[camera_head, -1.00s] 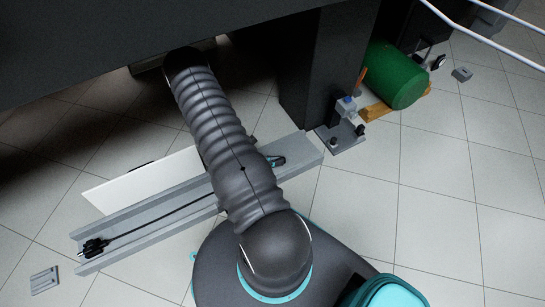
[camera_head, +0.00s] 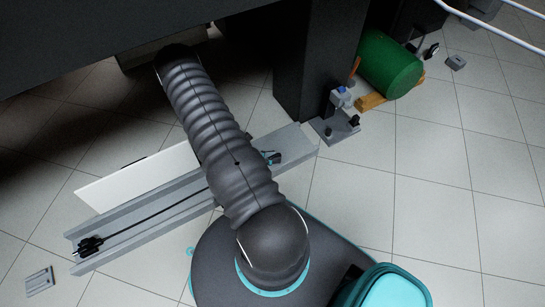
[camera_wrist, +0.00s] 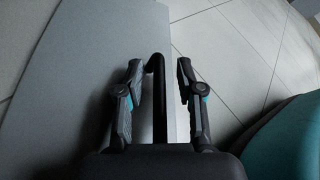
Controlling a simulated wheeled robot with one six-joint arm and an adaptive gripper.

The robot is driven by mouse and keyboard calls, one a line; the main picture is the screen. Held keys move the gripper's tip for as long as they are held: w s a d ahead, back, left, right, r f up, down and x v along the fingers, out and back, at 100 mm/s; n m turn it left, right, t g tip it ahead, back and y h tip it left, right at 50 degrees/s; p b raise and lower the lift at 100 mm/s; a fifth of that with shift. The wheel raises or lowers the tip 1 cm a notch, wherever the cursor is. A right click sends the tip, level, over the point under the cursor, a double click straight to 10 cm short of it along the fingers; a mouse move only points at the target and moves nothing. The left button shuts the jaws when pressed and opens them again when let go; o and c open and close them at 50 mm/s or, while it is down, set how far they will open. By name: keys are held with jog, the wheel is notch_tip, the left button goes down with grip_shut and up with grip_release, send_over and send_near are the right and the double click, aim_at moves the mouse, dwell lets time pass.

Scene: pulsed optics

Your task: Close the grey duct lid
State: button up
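A grey duct (camera_head: 110,238) lies across the floor with a black cable along it. A pale flat panel, which looks like the lid (camera_head: 125,180), lies along its far side, its right end hidden behind my arm. In the wrist view a broad grey panel, likely the same lid (camera_wrist: 85,60), fills the left. My gripper (camera_wrist: 160,66) is open, with one finger on each side of a black hooked bar (camera_wrist: 158,95) beside the panel's edge. Gaps show between the bar and both fingers. In the head view my arm covers most of that area.
A dark block (camera_head: 318,65) stands beyond the duct's right end, under a dark overhang (camera_head: 110,35). Near it are a grey fixture (camera_head: 335,127) and a green cylinder (camera_head: 390,64) on a wooden support. A small grey plate (camera_head: 39,280) lies at lower left.

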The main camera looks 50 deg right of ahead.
jog(key=v, duration=1.1)
jog(key=shift+w+a+r, duration=0.15)
jog(key=shift+w+a, duration=0.05)
jog(key=shift+a, duration=0.15)
